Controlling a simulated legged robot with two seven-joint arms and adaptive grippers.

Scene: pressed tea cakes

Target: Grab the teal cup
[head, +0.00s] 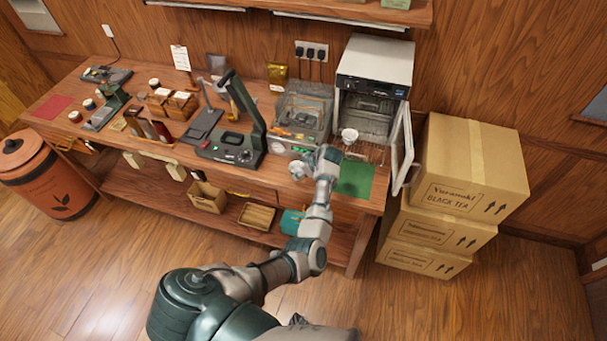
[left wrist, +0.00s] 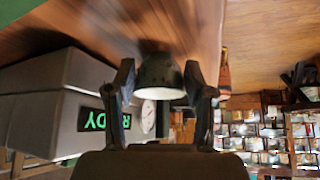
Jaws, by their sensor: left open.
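In the left wrist view, which is upside down, a dark cup (left wrist: 160,72) with a pale rim lies between the fingers of my left gripper (left wrist: 160,88). It looks dark grey in shade, so I cannot confirm teal. The fingers are open, one on each side; I cannot tell whether they touch it. In the head view my left gripper (head: 303,168) is low over the front of the bench, left of the green mat (head: 355,179). The cup is not clear there, beside or behind the gripper. My right gripper is not in view.
An oven (head: 375,62) stands open with a white cup (head: 349,135) at its opening; its door (head: 401,150) sticks out to the right. A clear-lidded machine (head: 303,108) and a dark press (head: 237,135) stand left. Stacked cartons (head: 465,165) stand right of the bench (head: 365,203).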

